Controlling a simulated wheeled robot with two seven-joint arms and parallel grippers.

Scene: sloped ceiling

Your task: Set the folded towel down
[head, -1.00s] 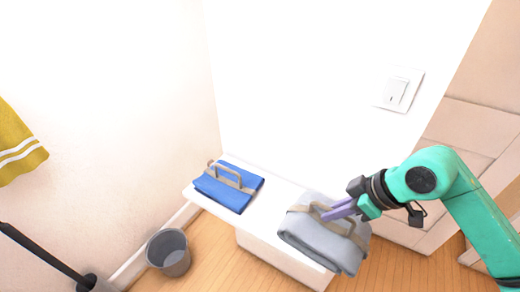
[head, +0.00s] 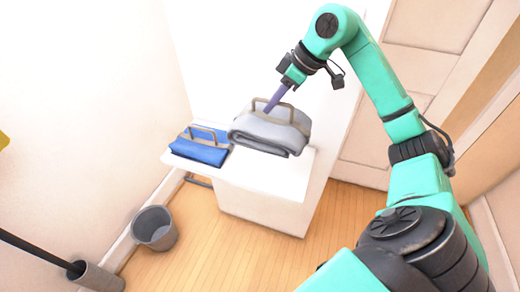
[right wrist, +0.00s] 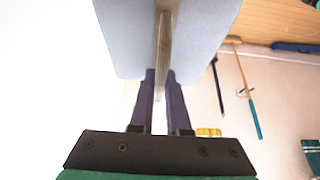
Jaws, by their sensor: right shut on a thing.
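The folded grey towel (head: 268,132) has a beige strap handle (head: 285,107) on top. My right gripper (head: 272,103) comes down from above and is shut on this handle. The towel hangs roughly level and appears to be above the white cabinet top (head: 265,178); any gap beneath is hard to judge. In the right wrist view, the purple fingers (right wrist: 162,88) close on the strap (right wrist: 163,45), with the grey towel (right wrist: 118,40) beyond them. My left gripper is not in view.
A folded blue towel (head: 197,152) with a similar handle lies on the left of the white top. A grey bin (head: 155,228) and a holder with a dark stick (head: 97,277) stand on the floor. Bare white surface shows in front of the grey towel.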

